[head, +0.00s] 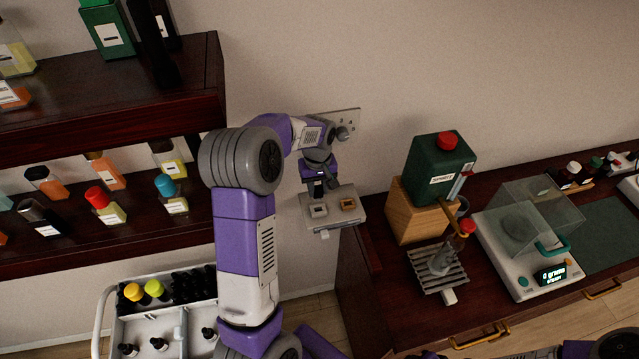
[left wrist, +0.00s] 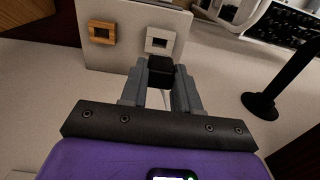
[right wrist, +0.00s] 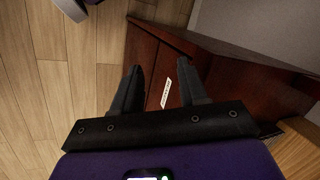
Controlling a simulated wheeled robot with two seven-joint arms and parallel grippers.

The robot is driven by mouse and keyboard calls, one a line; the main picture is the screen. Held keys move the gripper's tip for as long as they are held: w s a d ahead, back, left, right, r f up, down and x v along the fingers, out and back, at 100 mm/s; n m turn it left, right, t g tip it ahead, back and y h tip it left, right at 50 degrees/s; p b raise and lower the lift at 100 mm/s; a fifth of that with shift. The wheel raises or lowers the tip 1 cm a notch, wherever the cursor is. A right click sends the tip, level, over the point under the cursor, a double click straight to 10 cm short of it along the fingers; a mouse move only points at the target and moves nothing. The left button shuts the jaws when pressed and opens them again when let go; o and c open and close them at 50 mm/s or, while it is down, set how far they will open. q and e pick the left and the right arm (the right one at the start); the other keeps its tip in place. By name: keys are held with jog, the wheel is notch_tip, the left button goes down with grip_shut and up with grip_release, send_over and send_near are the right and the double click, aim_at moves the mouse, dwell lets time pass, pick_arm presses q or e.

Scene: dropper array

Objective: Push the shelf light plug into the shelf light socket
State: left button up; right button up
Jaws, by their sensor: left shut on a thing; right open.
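My left gripper (left wrist: 161,78) is shut on a small black block-shaped plug (left wrist: 160,70), held between its fingertips. In the left wrist view a pale panel (left wrist: 128,55) stands just beyond, with a grey-white framed square socket (left wrist: 160,40) and an orange-brown framed one (left wrist: 102,32). The plug shows just below the grey-white socket; whether it touches the panel I cannot tell. In the head view my left gripper (head: 318,186) is over the panel (head: 332,222), near the grey-white socket (head: 319,210). No label shows which socket is the shelf light's. My right gripper (right wrist: 158,88) is open and empty.
A wall plate (head: 347,119) is behind my left wrist. Dark shelves (head: 110,235) with bottles stand left, a white cart (head: 185,325) below. The right counter (head: 400,300) holds a green canister (head: 440,165) and a scale (head: 520,270). A black stand (left wrist: 260,105) is right of my left gripper.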

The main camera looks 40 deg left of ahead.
aim_at(318, 200)
pick_arm(q)
jog(key=shift+d+f+b, duration=0.1)
jog(key=shift+f+b, duration=1.45)
jog(key=shift+f, duration=0.55)
jog(key=shift+f, duration=0.15)
jog(key=shift+f+b, duration=0.3)
jog(key=shift+f+b, duration=0.6)
jog(key=shift+f, duration=0.25)
jog(key=o, duration=1.1)
jog(key=shift+c, duration=0.2)
jog(key=shift+r, duration=0.2)
